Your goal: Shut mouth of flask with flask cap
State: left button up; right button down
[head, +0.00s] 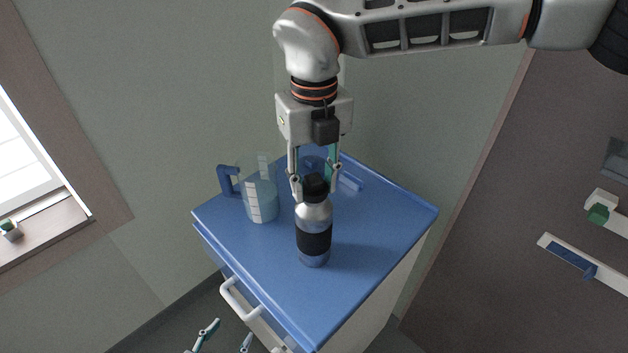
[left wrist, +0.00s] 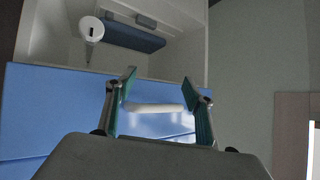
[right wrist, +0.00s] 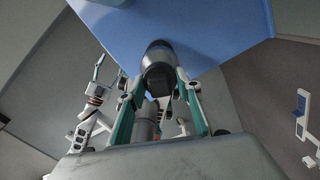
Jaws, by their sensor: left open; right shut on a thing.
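The flask (head: 313,215) is a grey metal bottle with a black band, upright on the blue top of the cabinet in the head view. The black flask cap (head: 315,186) is at its mouth, in line with the neck; I cannot tell whether it is fully seated. My right gripper (head: 316,190) points down from above and is shut on the cap. In the right wrist view the dark cap (right wrist: 158,80) is between the fingertips. My left gripper (head: 232,338) is open and low, beside the cabinet front. In the left wrist view its fingers (left wrist: 158,84) are apart.
A clear measuring jug (head: 261,200) with a blue handle stands left of the flask. A blue item (head: 350,181) lies behind, partly hidden by my right gripper. The cabinet (head: 375,230) has a white front handle (head: 240,299). The top's right side is clear.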

jog(key=shift+f, duration=0.15)
dwell(0.3)
jog(key=shift+b, duration=0.35)
jog(key=m+b, duration=0.3)
jog(key=b, duration=0.1)
jog(key=shift+f+m, duration=0.3)
jog(key=shift+m, duration=0.1)
jog(key=shift+r+m+b, duration=0.1)
jog(key=shift+m+b, duration=0.3)
jog(key=shift+r, duration=0.1)
